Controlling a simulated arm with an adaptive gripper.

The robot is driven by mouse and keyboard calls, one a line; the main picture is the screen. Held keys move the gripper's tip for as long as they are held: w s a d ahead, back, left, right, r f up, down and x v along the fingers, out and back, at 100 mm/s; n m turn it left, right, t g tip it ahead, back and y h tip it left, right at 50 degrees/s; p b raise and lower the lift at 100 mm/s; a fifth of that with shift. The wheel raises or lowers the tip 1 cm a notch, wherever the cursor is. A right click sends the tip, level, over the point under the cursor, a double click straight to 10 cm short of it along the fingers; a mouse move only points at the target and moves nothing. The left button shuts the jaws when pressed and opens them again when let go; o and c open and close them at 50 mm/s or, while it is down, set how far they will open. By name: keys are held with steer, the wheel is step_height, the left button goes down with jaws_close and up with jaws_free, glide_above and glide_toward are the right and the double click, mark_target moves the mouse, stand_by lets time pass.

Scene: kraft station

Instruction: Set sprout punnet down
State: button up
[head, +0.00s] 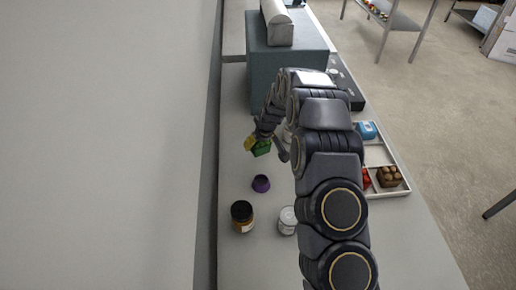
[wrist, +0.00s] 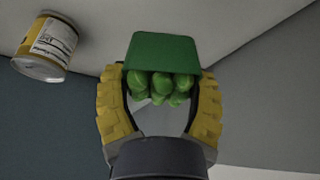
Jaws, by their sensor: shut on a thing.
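The sprout punnet (wrist: 163,50) is a green tub with several round green sprouts at its open side, seen in the wrist view. My gripper (wrist: 160,92) has yellow fingers shut on the punnet from both sides. In the head view the punnet (head: 263,149) shows as a small green patch at my gripper (head: 257,144), over the light counter (head: 237,165) in front of the blue-grey box. My arm covers part of the view. I cannot tell whether the punnet touches the counter.
A purple cup (head: 261,184), a dark jar (head: 242,215) and a white tin (head: 287,220) stand nearer on the counter. A divided tray (head: 378,156) holds a blue item (head: 365,130) and a brown punnet (head: 389,177). A yellow-labelled can (wrist: 46,47) shows in the wrist view.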

mark_target(258, 143)
steer(key=shift+w+a+f, duration=0.1)
steer(key=shift+w+f, duration=0.85)
steer(key=shift+f, duration=0.1)
steer(key=shift+w+f, duration=0.1)
steer(key=shift+f, duration=1.5)
steer(key=shift+f, duration=0.1)
steer(key=o, duration=1.2)
steer(key=shift+c, duration=0.2)
